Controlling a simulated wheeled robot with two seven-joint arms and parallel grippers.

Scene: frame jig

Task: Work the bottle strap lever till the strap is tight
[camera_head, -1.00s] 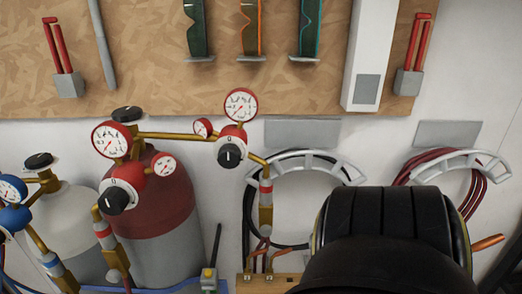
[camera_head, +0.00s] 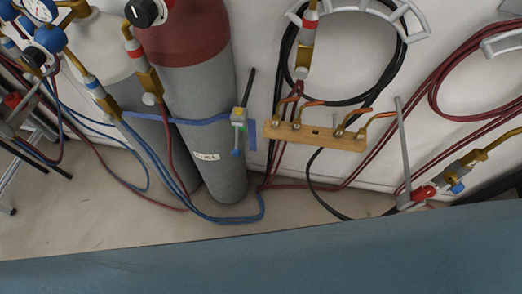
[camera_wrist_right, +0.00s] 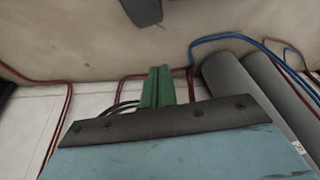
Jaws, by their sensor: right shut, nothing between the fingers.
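The bottle strap (camera_head: 185,119) is a blue band across the red and grey bottle (camera_head: 213,90) in the head view; it also crosses the grey bottle beside it. The strap lever (camera_head: 248,90) is a thin dark handle standing up from a small grey, yellow-green and blue buckle (camera_head: 238,118). A blue tail hangs to the right of the buckle. My right gripper (camera_wrist_right: 143,12) shows only as a dark shut tip at the top edge of the right wrist view. It holds nothing and is apart from the lever, which I cannot see there. My left gripper is out of view.
A blue bench (camera_head: 270,255) with a dark bolted edge (camera_wrist_right: 160,122) lies in front of the bottles. A green block (camera_wrist_right: 158,88) shows just past that edge. Hoses (camera_head: 225,215) trail over the floor. A wooden hose rack (camera_head: 316,136) is on the wall at right.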

